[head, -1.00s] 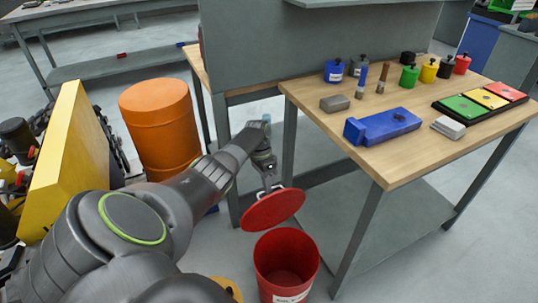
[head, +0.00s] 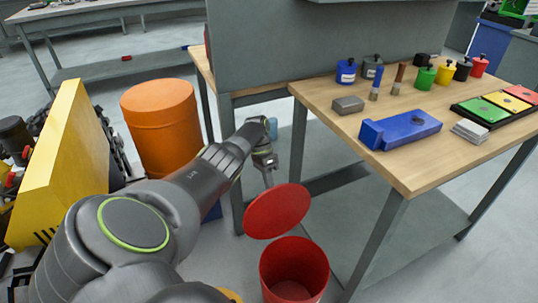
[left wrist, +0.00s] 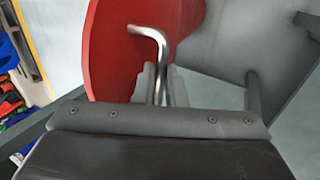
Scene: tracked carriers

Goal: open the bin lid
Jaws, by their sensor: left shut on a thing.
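The red bin (head: 292,272) stands on the floor beside the wooden workbench, with its mouth open and its inside visible. Its red lid (head: 277,211) is raised and tilted above the bin's back rim. My left gripper (head: 269,180) is above and behind the lid. In the left wrist view, the gripper (left wrist: 163,88) is shut on the bent metal handle (left wrist: 150,36) of the red lid (left wrist: 110,45). My right gripper is not in view.
The workbench (head: 335,112) stands right of the bin, its leg (head: 375,245) close by. On it are a blue box (head: 400,130), a grey block and several coloured weights. An orange drum (head: 160,125) and a yellow panel (head: 45,165) stand to the left.

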